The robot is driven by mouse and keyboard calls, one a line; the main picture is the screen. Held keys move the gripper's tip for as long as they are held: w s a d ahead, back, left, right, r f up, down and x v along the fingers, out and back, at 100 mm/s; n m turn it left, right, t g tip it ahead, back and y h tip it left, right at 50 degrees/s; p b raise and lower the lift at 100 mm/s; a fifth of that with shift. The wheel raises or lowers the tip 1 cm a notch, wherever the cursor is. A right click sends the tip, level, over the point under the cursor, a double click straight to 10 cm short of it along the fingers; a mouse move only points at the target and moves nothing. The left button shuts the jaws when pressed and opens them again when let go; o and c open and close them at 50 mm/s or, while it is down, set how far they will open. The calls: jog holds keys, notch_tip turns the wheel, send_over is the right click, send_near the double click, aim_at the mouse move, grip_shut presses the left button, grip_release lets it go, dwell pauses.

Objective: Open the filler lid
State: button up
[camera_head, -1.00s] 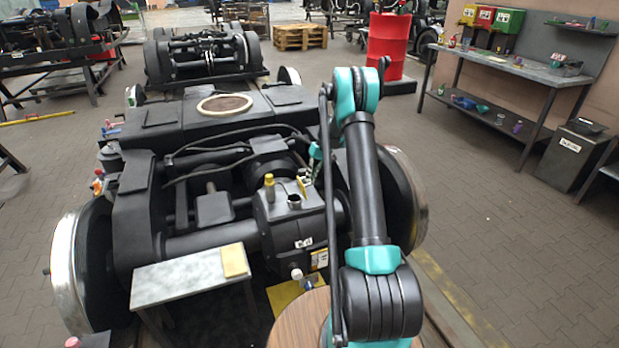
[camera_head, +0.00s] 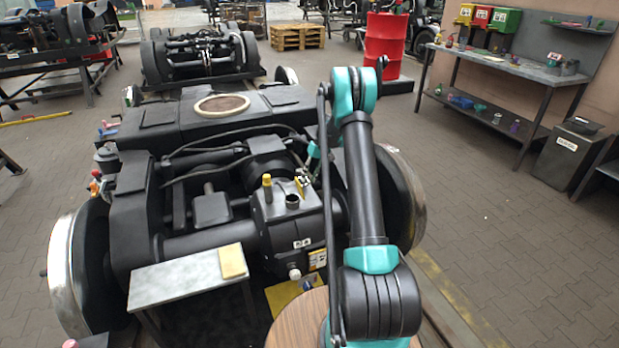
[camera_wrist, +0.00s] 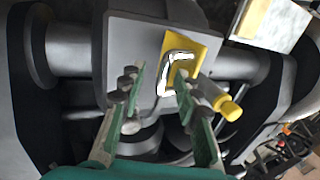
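The dark gearbox housing (camera_head: 290,225) sits in the middle of the bogie. On its top are a short dark open-topped neck (camera_head: 292,202), a yellow-capped post (camera_head: 267,186) and a small yellow plate (camera_head: 301,187) that looks like the filler lid. In the wrist view the yellow plate (camera_wrist: 188,50) carries a bent silver handle, and a yellow cylinder (camera_wrist: 227,106) lies to its right. My gripper (camera_wrist: 158,88) has its two green fingers spread, with the plate and handle beyond the gap. Contact cannot be told. In the head view the fingers are mostly hidden by my arm.
A grey bench top (camera_head: 185,282) with a yellow block (camera_head: 232,261) stands in front of the bogie. Cables and pipes cross behind the housing. A wheel (camera_head: 400,195) stands right of my arm. A red drum (camera_head: 387,45) and workbench (camera_head: 510,65) are farther back.

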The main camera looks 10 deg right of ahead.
jog(key=v, duration=1.1)
jog(key=shift+r, duration=0.4)
jog(key=shift+d, duration=0.1)
